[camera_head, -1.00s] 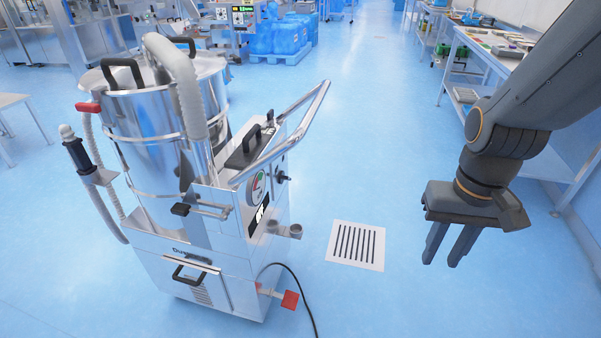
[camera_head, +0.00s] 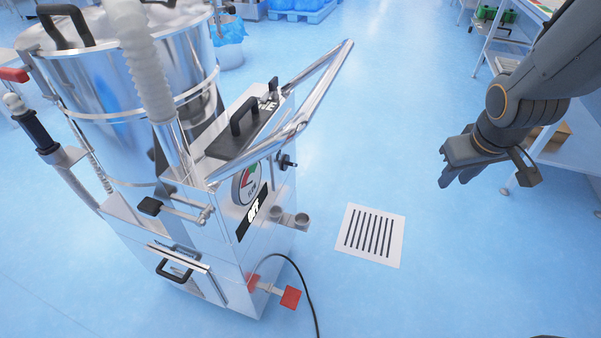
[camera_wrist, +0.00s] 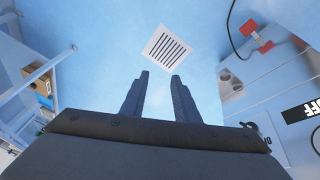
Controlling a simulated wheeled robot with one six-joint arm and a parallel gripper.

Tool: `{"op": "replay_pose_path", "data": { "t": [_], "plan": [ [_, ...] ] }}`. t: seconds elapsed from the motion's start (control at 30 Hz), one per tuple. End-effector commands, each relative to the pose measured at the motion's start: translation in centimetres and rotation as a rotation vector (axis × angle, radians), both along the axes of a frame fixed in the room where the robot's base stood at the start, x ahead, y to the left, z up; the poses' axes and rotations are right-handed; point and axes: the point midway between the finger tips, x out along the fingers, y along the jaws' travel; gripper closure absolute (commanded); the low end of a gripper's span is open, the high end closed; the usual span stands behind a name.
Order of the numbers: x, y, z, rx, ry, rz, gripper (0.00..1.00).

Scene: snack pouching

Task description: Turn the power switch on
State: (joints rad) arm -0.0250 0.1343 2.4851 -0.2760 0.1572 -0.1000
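A steel vacuum machine (camera_head: 235,265) stands at the left in the head view. Its side panel carries a round gauge (camera_head: 246,184), a black label reading OFF (camera_head: 252,212) and a small black knob (camera_head: 287,161). I cannot tell for sure which part is the power switch. The OFF label also shows at the right edge of the wrist view (camera_wrist: 302,112). My gripper (camera_head: 454,182) is to the right of the machine, apart from it, over open floor. In the wrist view its two fingers (camera_wrist: 160,76) are spread with nothing between them.
A silver handle bar (camera_head: 318,85) juts from the machine's top toward my arm's side. A red plug-like part (camera_head: 290,297) and a black cable (camera_head: 308,290) are low on the machine. A striped floor plate (camera_head: 371,235) lies on clear blue floor. Shelving stands at the right.

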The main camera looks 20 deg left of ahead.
Motion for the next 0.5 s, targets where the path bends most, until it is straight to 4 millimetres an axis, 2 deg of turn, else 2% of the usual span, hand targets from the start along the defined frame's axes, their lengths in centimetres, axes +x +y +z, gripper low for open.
{"op": "replay_pose_path", "data": {
  "t": [0.03, 0.1, 0.2, 0.33, 0.4, 0.5],
  "plan": [
    [3.1, 0.8, -2.6, -0.013, -0.064, 0.089, 0.72],
    [6.9, 2.5, -4.2, -0.023, -0.170, 0.226, 0.72],
    [11.5, 5.8, -6.3, -0.021, -0.315, 0.424, 0.72],
    [15.6, 11.1, -8.8, 0.013, -0.499, 0.680, 0.72],
    [16.9, 14.4, -10.0, 0.050, -0.597, 0.815, 0.72],
    [17.4, 19.0, -11.8, 0.123, -0.734, 1.004, 0.72]
  ]
}}
